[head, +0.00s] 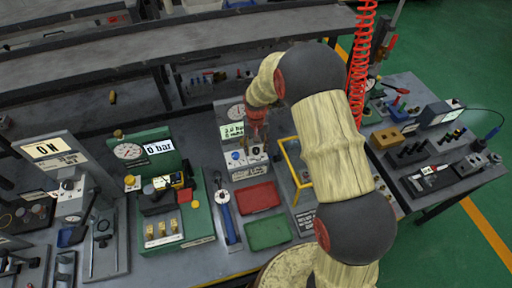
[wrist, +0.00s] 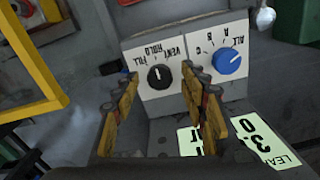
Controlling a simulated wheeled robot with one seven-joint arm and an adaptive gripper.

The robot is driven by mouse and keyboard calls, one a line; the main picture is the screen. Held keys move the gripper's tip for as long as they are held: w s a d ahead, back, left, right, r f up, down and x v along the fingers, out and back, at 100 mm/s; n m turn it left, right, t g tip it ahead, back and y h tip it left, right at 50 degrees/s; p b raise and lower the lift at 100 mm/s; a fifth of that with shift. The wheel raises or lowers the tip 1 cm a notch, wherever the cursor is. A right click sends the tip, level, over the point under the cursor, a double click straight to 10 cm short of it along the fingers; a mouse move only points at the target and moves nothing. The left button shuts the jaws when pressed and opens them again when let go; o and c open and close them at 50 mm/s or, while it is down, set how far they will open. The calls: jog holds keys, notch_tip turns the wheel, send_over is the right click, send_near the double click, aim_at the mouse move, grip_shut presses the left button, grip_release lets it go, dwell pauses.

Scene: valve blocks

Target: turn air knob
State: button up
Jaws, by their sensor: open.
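A light control box (head: 246,160) carries a black knob and a blue knob. In the wrist view it is upside down. The black knob (wrist: 159,77) is labelled VENT, HOLD and FILL, and its white mark seems to point toward HOLD. The blue knob (wrist: 227,60) is labelled ALL, A, B and C. No label reading "air" is visible. My gripper (wrist: 160,80) is open and empty, its yellow-and-dark fingers framing the black knob in the picture. I cannot tell whether they touch it. In the head view my gripper (head: 257,133) is just above the box.
A display (head: 234,131) reads 3.0 bar, with a round gauge (head: 236,112) above it. A yellow frame (head: 296,170) stands close on the right. A red tray (head: 258,197) and a green tray (head: 268,232) lie in front. A green valve station (head: 160,190) stands to the left.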

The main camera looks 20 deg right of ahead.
aim_at(256, 149)
notch_tip(256, 149, up, 12)
dwell(0.6)
dwell(0.4)
jog(key=s+r+n+t+b, duration=0.1)
jog(key=s+r, duration=0.4)
jog(key=s, duration=0.5)
jog(key=s+r+t+b, duration=0.2)
jog(key=s+r, duration=0.3)
jog(key=s, duration=0.5)
jog(key=s+r+n+t+b, duration=0.1)
jog(key=s+r, duration=0.4)
jog(key=s, duration=0.5)
jog(key=t+b, duration=0.1)
jog(key=b, duration=0.1)
jog(key=shift+s+n+t+b, duration=0.25)
jog(key=shift+n+t+b, duration=0.05)
